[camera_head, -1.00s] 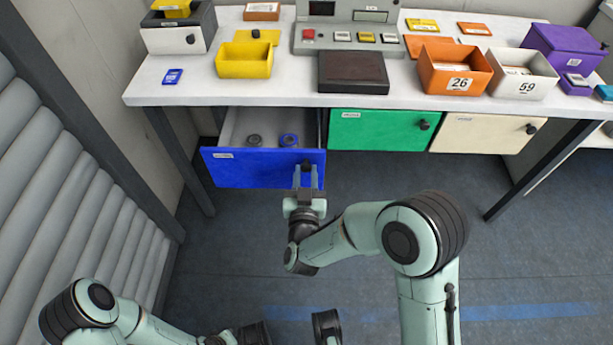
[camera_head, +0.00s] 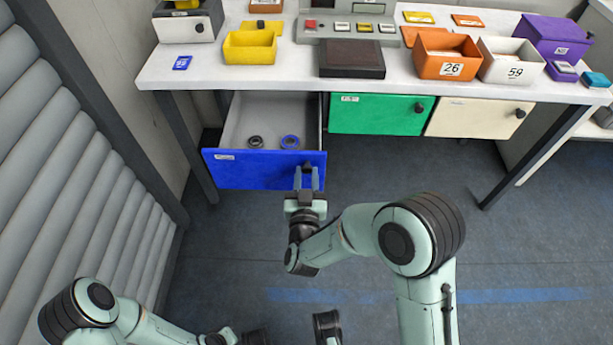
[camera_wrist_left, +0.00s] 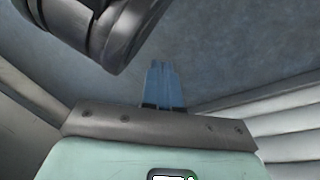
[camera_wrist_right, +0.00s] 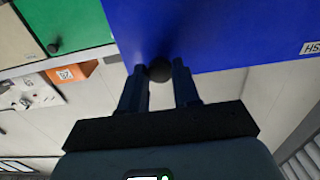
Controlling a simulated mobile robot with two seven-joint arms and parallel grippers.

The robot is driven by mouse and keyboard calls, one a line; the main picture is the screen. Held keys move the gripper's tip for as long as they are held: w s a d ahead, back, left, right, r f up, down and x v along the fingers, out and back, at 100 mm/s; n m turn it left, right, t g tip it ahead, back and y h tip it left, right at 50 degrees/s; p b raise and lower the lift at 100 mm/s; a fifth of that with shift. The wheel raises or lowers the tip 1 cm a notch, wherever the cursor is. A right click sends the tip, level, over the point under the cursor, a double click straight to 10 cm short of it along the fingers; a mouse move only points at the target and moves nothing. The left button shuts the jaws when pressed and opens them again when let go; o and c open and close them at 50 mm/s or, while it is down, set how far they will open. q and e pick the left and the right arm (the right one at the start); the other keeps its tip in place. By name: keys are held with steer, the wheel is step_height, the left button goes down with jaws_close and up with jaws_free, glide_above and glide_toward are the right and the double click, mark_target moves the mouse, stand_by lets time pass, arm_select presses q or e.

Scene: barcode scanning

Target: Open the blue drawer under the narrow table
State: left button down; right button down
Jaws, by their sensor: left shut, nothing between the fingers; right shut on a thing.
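The blue drawer (camera_head: 250,172) under the left part of the narrow table (camera_head: 400,88) stands pulled out, with its inside showing. Two small ring-shaped parts, one dark (camera_head: 256,142) and one blue (camera_head: 290,142), lie in it. My right gripper (camera_head: 307,172) is at the right end of the drawer front, shut on the dark round knob (camera_wrist_right: 159,70). The blue front (camera_wrist_right: 215,30) fills the top of the right wrist view. My left gripper (camera_wrist_left: 165,68) is shut and empty in the left wrist view, over the floor and away from the drawer.
A green drawer (camera_head: 378,114) and a cream drawer (camera_head: 475,117) are closed to the right. Bins, including a yellow one (camera_head: 249,48) and an orange one (camera_head: 445,55), stand on the table. A ribbed wall (camera_head: 80,190) bounds the left. The floor before the table is clear.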

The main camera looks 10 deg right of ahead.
steer(key=shift+f, duration=0.15)
steer(key=c, duration=0.8)
jaws_free()
arm_select(q)
steer(key=shift+t, duration=0.4)
steer(key=w+r, duration=0.1)
steer(key=r+p, duration=0.1)
steer(key=w+r, duration=0.1)
steer(key=shift+w+d+p, duration=0.25)
steer(key=shift+w+p, duration=0.05)
steer(key=shift+p, duration=0.05)
arm_select(e)
steer(key=v, duration=1.3)
steer(key=shift+s, duration=0.2)
